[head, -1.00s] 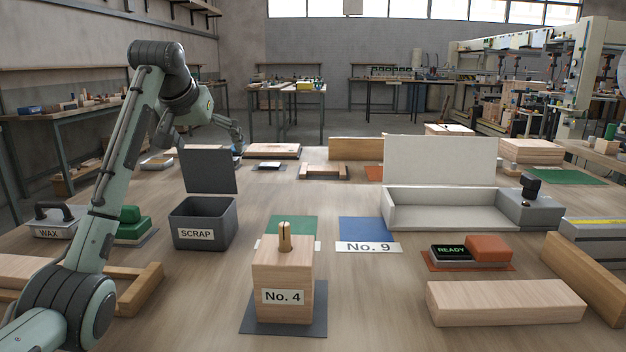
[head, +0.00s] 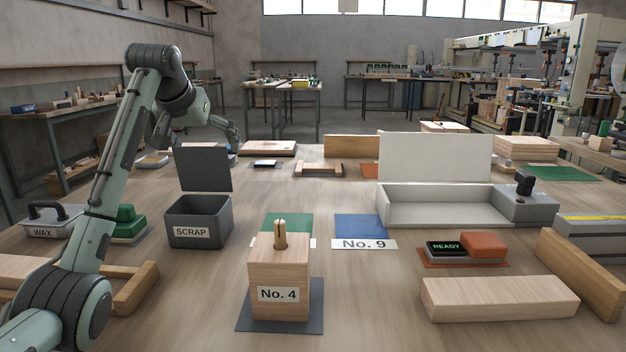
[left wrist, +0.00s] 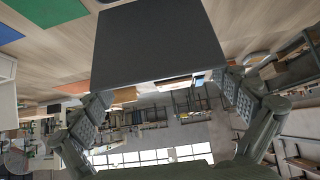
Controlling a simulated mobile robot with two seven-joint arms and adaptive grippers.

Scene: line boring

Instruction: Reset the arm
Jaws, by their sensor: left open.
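My left arm (head: 118,165) rises from the lower left of the head view and bends over toward the table's far left. The dark lid (left wrist: 155,45) fills the upper middle of that view, beyond the fingers. My right gripper does not show.
A wooden block marked No. 4 (head: 279,278) stands on a dark mat at the front. A plank (head: 499,298) lies front right.

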